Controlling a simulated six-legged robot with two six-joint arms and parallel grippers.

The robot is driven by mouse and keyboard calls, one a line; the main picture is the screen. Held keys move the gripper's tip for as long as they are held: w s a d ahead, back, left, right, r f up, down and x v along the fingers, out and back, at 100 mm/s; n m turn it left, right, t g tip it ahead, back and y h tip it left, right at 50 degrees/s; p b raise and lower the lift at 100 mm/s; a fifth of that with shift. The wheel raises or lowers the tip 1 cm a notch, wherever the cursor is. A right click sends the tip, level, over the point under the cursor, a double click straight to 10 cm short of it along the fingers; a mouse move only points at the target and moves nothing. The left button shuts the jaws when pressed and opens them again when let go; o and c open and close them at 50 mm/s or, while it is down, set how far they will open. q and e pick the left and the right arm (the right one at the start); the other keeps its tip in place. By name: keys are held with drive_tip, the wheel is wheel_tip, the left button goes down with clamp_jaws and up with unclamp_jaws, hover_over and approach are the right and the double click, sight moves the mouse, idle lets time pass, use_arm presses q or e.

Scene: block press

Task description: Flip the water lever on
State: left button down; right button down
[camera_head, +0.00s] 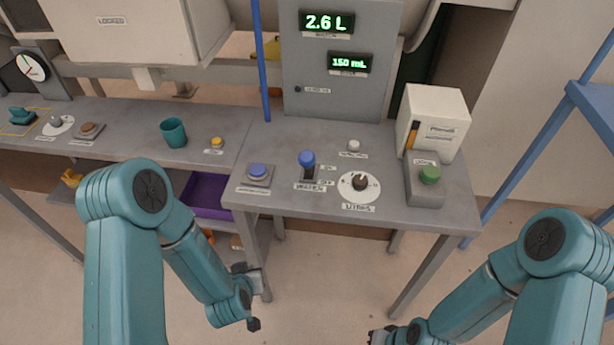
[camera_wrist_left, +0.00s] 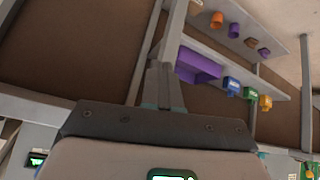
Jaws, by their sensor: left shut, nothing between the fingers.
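The water lever (camera_head: 307,161) has a blue knob and stands on the grey table, with its WATER label in front and ON and OFF marks to its right. The knob stands up above its slot; I cannot tell surely which mark it is set to. My left gripper (camera_head: 256,279) is low in front of the table, below the lever and apart from it. In the left wrist view its fingers (camera_wrist_left: 164,70) are together and empty. My right gripper (camera_head: 378,337) is at the bottom edge, partly cut off, touching nothing visible.
Around the lever are a blue button (camera_head: 258,171), a litres dial (camera_head: 359,185), a small white knob (camera_head: 353,145) and a green button (camera_head: 430,174). A blue post (camera_head: 260,62) rises behind. The display (camera_head: 327,22) reads 2.6 L. A teal cup (camera_head: 173,132) stands left.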

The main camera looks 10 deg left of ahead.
sight(307, 166)
use_arm(q)
drive_tip(key=w+d+r+t+y+b, duration=0.2)
drive_tip(key=w+r+t+y+b, duration=0.4)
drive_tip(key=r, duration=0.4)
drive_tip(key=s+d+r+t+h+b, duration=0.1)
drive_tip(key=d+r+t+b, duration=0.2)
drive_tip(key=d, duration=0.3)
drive_tip(key=s+d+r+m+t+h+b, duration=0.1)
drive_tip(key=d+r+t+h+b, duration=0.1)
drive_tip(key=d+r+b, duration=0.2)
drive_tip(key=d+b, duration=0.1)
drive_tip(key=d, duration=0.2)
drive_tip(key=shift+s+t, duration=0.15)
drive_tip(key=shift+t, duration=0.25)
drive_tip(key=shift+d+f, duration=0.1)
drive_tip(key=p+x, duration=0.2)
drive_tip(key=x, duration=1.2)
drive_tip(key=shift+f, duration=0.1)
drive_tip(key=shift+p, duration=0.3)
